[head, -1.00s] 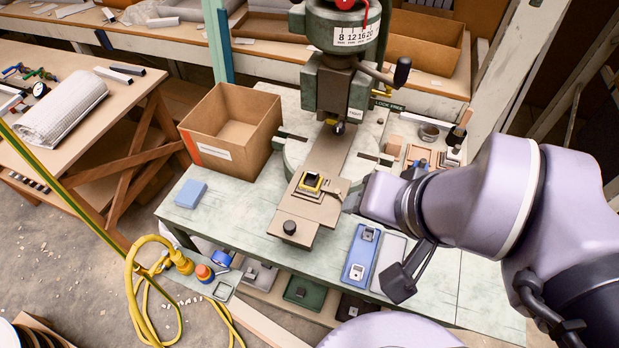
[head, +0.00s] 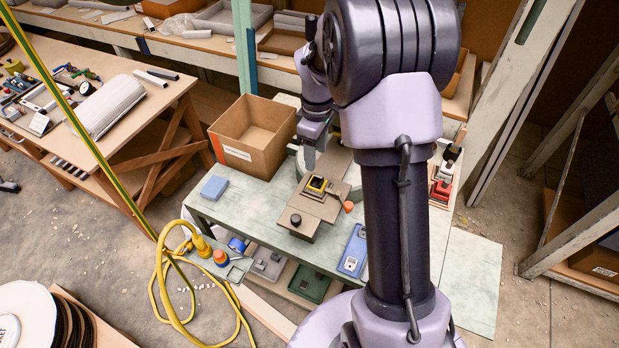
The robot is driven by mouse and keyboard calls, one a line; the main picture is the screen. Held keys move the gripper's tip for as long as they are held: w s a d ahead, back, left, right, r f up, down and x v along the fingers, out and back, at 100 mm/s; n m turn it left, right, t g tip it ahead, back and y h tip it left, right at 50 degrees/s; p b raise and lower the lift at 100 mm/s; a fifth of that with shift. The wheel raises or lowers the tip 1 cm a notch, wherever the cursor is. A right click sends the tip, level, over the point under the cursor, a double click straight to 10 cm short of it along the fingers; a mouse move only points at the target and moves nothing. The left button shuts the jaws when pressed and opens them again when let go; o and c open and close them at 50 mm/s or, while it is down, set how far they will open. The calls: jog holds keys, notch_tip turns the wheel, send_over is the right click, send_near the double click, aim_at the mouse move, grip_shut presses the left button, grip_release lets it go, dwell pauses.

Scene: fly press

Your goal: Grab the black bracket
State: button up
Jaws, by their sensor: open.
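My arm hides most of the fly press and the right part of the bench.
An open cardboard box (head: 236,154) stands left of my gripper. A blue block (head: 214,188) lies at the bench's left edge. A black knob (head: 296,219) and an orange knob (head: 348,206) flank the plate's front. A blue tray (head: 354,251) lies to the right.

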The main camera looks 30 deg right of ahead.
aim_at(316, 179)
notch_tip(316, 179, down, 10)
jog(key=b, duration=0.2)
jog(key=shift+w+r+b, duration=0.1)
jog(key=shift+b, duration=0.3)
jog(key=shift+r, duration=0.1)
grip_shut()
